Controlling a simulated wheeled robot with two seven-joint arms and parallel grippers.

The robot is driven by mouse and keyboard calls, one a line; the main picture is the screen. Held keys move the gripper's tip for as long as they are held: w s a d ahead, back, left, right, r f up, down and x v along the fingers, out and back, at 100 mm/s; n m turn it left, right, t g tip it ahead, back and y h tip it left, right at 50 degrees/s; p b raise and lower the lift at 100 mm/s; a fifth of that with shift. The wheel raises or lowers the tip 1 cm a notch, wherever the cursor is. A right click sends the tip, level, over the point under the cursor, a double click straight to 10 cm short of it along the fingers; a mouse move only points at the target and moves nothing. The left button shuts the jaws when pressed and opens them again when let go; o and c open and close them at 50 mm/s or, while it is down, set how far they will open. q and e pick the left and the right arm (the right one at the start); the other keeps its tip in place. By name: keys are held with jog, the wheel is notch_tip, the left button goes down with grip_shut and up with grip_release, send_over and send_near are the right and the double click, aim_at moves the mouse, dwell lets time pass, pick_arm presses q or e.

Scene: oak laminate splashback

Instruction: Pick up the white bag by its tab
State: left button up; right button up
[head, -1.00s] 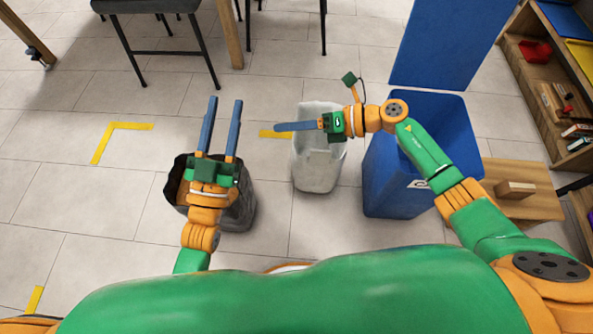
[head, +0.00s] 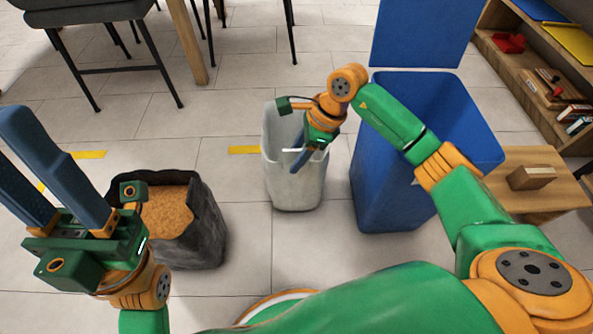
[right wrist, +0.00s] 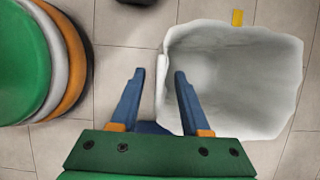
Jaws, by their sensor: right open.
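The white bag (head: 296,190) stands upright and open on the floor, left of the blue bin. In the right wrist view, the bag (right wrist: 235,122) fills the right side and looks empty. A narrow pale strip at its left rim (right wrist: 161,78), which looks like the tab, lies between my right fingertips. My right gripper (right wrist: 159,74) is open; its right finger overlaps the bag's mouth and its left finger lies outside the rim. In the head view, my right gripper (head: 298,163) points down at the bag. My left gripper (head: 9,140) is open and empty at the far left.
A dark bag (head: 207,232) with brown granular contents stands to the left. A tall blue bin (head: 385,185) with a raised lid stands close right of the white bag. A low wooden table (head: 545,200) and shelf (head: 520,62) are farther right. Chairs (head: 95,70) stand behind.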

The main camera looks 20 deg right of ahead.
aim_at(291, 163)
jog(key=x, duration=0.3)
jog(key=shift+a+b, duration=0.15)
jog(key=shift+b, duration=0.25)
grip_shut()
dwell(0.9)
